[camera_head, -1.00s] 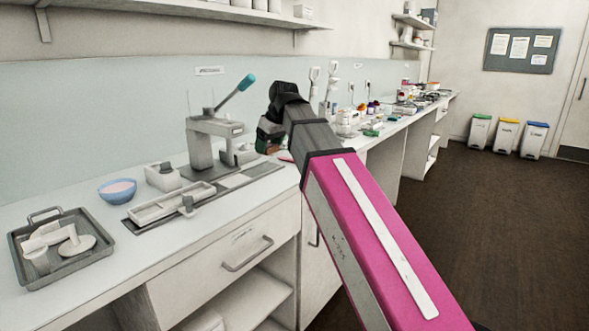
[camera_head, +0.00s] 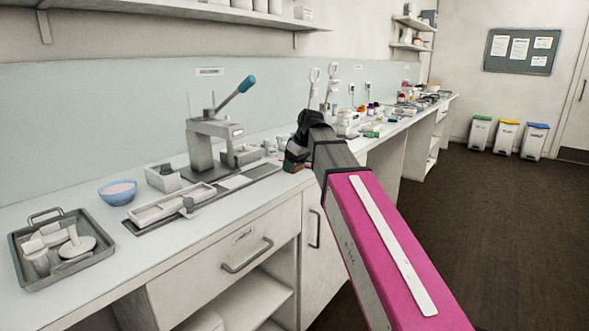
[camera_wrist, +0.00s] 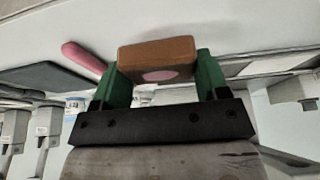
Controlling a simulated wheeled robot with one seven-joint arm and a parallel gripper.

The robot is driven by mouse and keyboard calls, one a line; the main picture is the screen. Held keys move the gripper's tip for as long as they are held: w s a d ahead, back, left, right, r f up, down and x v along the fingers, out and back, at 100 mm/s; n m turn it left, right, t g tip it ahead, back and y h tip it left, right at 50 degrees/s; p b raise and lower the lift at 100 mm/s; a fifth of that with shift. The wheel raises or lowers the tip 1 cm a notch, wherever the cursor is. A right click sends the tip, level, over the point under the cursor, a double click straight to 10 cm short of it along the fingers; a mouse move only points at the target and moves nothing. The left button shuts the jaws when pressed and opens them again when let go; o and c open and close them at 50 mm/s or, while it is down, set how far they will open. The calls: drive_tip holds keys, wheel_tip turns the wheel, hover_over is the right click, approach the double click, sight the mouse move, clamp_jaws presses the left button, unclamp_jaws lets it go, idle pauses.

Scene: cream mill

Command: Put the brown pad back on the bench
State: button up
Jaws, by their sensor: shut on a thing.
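The brown pad (camera_wrist: 152,56) is a small block with a pink round patch on the face towards the wrist camera. My gripper (camera_wrist: 158,82) is shut on it, with a green finger at each end of the pad. In the head view my gripper (camera_head: 296,158) is over the front part of the bench (camera_head: 140,252), right of the lever press. The pad is mostly hidden there by the gripper and arm. I cannot tell whether the pad touches the bench top.
The lever press (camera_head: 203,145) stands left of my gripper. A pale tray of parts (camera_head: 160,207), a blue bowl (camera_head: 118,194) and a grey metal tray (camera_head: 25,263) are further left. A pink rod-like thing (camera_wrist: 84,57) lies near the pad. Small items crowd the bench beyond.

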drive_tip(key=shift+f, duration=0.85)
drive_tip(key=shift+f, duration=0.1)
drive_tip(key=o, duration=0.9)
drive_tip(key=v, duration=1.2)
